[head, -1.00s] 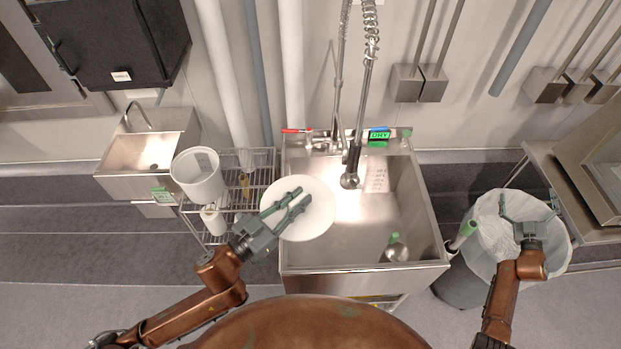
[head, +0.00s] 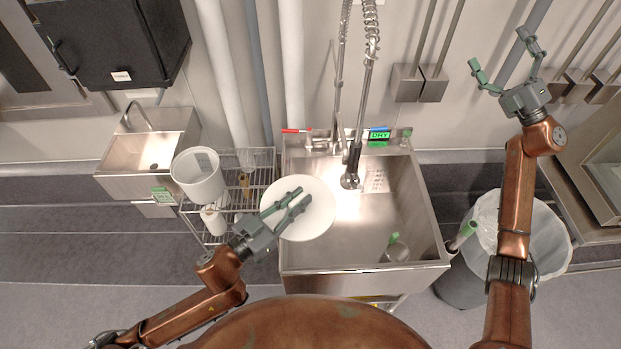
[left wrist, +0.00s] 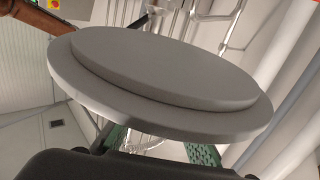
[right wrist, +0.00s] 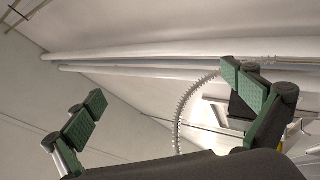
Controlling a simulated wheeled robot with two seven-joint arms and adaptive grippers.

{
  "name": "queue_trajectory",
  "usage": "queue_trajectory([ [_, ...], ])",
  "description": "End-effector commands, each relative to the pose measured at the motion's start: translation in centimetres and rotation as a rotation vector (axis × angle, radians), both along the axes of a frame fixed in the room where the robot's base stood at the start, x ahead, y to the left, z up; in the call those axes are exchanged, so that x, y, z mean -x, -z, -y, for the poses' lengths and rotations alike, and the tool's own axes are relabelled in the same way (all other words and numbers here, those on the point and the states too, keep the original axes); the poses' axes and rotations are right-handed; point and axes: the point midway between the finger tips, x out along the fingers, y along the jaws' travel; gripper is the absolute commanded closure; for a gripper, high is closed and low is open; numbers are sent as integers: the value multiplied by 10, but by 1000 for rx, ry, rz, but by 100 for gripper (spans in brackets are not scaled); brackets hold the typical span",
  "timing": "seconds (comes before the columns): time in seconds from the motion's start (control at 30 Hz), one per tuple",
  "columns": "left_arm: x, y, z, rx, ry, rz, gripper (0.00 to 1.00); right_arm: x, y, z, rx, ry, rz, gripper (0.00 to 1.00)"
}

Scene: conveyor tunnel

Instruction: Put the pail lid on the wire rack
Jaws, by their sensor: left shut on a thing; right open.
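The pail lid (head: 318,218) is a white disc, held over the left edge of the sink and beside the wire rack. My left gripper (head: 287,205) is shut on it. In the left wrist view the lid (left wrist: 160,80) shows grey and stepped, covering most of the fingers (left wrist: 160,145). The wire rack (head: 262,170) stands left of the sink. My right gripper (head: 508,62) is open and empty, raised at the upper right before the wall. Its spread fingers also show in the right wrist view (right wrist: 165,115).
A white pail (head: 198,178) and a smaller white container (head: 213,220) stand on the rack's left side. The steel sink (head: 410,225) holds a green-handled scoop (head: 396,248). A faucet with a spring hose (head: 352,165) rises behind. A lined bin (head: 548,240) stands right.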

Motion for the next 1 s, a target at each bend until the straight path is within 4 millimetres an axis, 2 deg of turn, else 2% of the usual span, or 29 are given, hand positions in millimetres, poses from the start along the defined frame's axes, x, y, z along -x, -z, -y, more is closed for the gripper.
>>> queue_trajectory([
  [0.03, 0, 0, 0, 1, 0, 1, 100, 6, -25, -19, 46, -17, 44, 0],
  [0.17, 0, 0, 0, 1, 0, 1, 100, 27, -77, -68, 172, -55, 154, 0],
  [0.3, 0, 0, 0, 1, 0, 1, 100, 56, -128, -121, 314, -91, 281, 0],
  [0.47, 0, 0, 0, 1, 0, 1, 100, 100, -179, -183, 491, -121, 441, 0],
  [0.6, 0, 0, 0, 1, 0, 1, 100, 146, -215, -236, 659, -137, 594, 0],
  [0.7, 0, 0, 0, 0, 0, 0, 100, 181, -234, -272, 783, -140, 708, 0],
  [0.87, 0, 0, 0, 1, 0, 1, 100, 239, -254, -322, 992, -128, 895, 0],
  [1.0, 0, 0, 0, 0, 0, 0, 100, 236, -197, -367, 1160, -211, 974, 0],
])
